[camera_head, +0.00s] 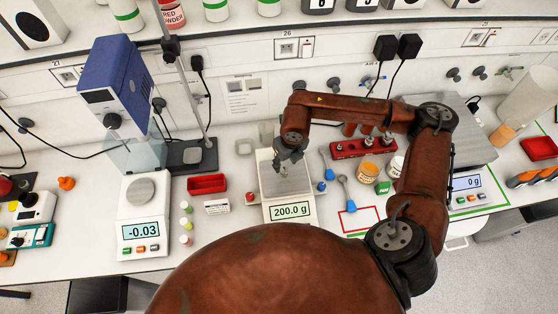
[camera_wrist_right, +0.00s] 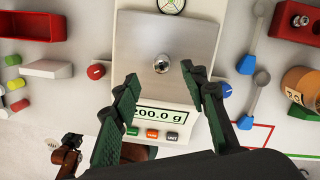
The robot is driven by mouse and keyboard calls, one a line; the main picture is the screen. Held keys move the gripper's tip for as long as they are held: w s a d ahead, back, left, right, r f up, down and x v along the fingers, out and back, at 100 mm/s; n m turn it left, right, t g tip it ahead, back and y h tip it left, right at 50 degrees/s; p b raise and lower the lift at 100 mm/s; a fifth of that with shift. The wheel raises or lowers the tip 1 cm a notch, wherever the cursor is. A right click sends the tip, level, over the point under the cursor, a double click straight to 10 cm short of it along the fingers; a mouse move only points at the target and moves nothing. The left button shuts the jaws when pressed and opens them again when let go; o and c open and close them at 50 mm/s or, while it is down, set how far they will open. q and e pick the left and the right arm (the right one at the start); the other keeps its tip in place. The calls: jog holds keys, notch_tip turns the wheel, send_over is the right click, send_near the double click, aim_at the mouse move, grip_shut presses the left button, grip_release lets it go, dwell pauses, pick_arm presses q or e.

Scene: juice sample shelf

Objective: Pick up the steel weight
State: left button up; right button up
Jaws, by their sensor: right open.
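The steel weight (camera_wrist_right: 161,64) is a small shiny knob-topped piece. It stands on the steel pan (camera_wrist_right: 185,30) of the middle balance, whose display (camera_head: 290,211) reads 200.0 g. My right gripper (camera_head: 286,163) is over this pan in the head view and hides part of it. In the right wrist view its two dark green fingers (camera_wrist_right: 171,88) are spread wide and empty, with the weight beyond their tips and between them. A dark jointed part with a brown link, seemingly my left gripper (camera_wrist_right: 68,152), shows at the lower left; its jaws are unclear.
A red rack (camera_head: 348,149) with several metal weights stands right of the balance. Blue spoons (camera_head: 345,190) and an orange jar (camera_head: 368,172) lie close by. Left are a red tray (camera_head: 207,184), small vials (camera_head: 186,224) and another balance (camera_head: 146,241) reading -0.03.

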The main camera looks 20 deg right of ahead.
aim_at(285, 168)
jog(key=shift+s+f, duration=0.2)
jog(key=shift+f, duration=0.55)
jog(key=f+p, duration=0.1)
jog(key=w+f, duration=0.1)
jog(key=f, duration=0.1)
jog(key=f+p, duration=0.1)
jog(key=shift+w+d+f+p, duration=0.1)
jog(key=shift+w+f+p, duration=0.15)
jog(key=shift+p, duration=0.05)
jog(key=shift+f, duration=0.6)
pick_arm(q)
notch_tip(285, 168, up, 3)
jog(key=shift+w, duration=0.15)
pick_arm(e)
jog(key=shift+c, duration=0.4)
jog(key=c, duration=0.7)
pick_arm(q)
jog(key=shift+s+a, duration=0.1)
jog(key=shift+s, duration=0.35)
pick_arm(e)
grip_shut()
